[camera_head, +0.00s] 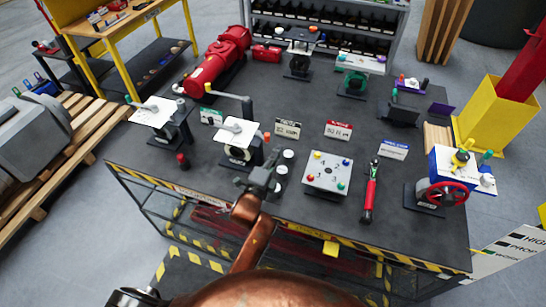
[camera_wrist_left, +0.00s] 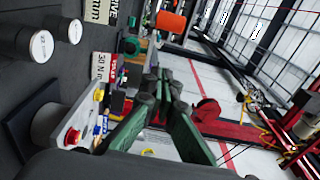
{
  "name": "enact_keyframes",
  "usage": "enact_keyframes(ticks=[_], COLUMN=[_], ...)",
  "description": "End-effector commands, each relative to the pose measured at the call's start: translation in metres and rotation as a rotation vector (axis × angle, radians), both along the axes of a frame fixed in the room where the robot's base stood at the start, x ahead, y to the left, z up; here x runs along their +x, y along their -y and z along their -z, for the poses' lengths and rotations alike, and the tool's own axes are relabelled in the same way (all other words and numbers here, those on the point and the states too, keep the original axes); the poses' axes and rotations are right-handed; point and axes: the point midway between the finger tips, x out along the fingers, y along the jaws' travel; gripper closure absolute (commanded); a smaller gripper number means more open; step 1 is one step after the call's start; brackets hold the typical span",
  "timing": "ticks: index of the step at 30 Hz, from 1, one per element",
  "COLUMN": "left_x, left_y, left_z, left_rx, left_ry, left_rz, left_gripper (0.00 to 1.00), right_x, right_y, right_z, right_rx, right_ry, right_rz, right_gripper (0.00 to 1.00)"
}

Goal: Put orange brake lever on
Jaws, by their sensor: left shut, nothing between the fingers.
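A small orange piece (camera_head: 267,136) shows beside the white-topped valve stand (camera_head: 240,131) at the middle left of the table in the head view; I cannot tell whether it is the brake lever. An orange cylinder (camera_wrist_left: 171,22) is near the top of the left wrist view, beyond my fingertips and apart from them. My left gripper (camera_head: 260,178) is over the table's front part, just in front of that stand and beside the white-lidded cylinders. In the left wrist view its green fingers (camera_wrist_left: 158,88) come together, shut and empty. My right gripper is not in view.
White-lidded black cylinders (camera_head: 288,154) stand close to my left gripper. A white board with coloured knobs (camera_head: 328,173) and a red-handled wrench (camera_head: 370,192) lie to the right. A stand with a red handwheel (camera_head: 442,194) is at the far right.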

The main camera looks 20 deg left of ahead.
Motion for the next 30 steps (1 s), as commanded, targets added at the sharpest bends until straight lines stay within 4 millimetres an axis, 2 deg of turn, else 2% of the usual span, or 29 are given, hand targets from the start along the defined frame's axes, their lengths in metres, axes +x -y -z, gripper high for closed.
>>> enact_keyframes(ticks=[1,7,9,15,30], left_x=[0.012,0.051,0.045,0.04,0.038], left_y=[0.002,0.007,-0.01,-0.029,-0.034], left_z=[-0.002,-0.001,-0.001,0.0,0.001], left_rx=[-0.001,-0.002,0.003,0.002,0.001], left_ry=[0.002,0.001,-0.001,-0.001,-0.001], left_rz=[0.0,0.0,-0.004,-0.001,0.001], left_gripper=[1.0,1.0,1.0,1.0,1.0], right_x=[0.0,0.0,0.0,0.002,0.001], right_y=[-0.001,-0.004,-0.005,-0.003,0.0], right_z=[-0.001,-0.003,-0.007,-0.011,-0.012], right_rx=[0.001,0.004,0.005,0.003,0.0], right_ry=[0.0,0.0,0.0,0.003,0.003], right_rz=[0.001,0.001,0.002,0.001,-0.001], right_gripper=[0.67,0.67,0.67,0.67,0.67])
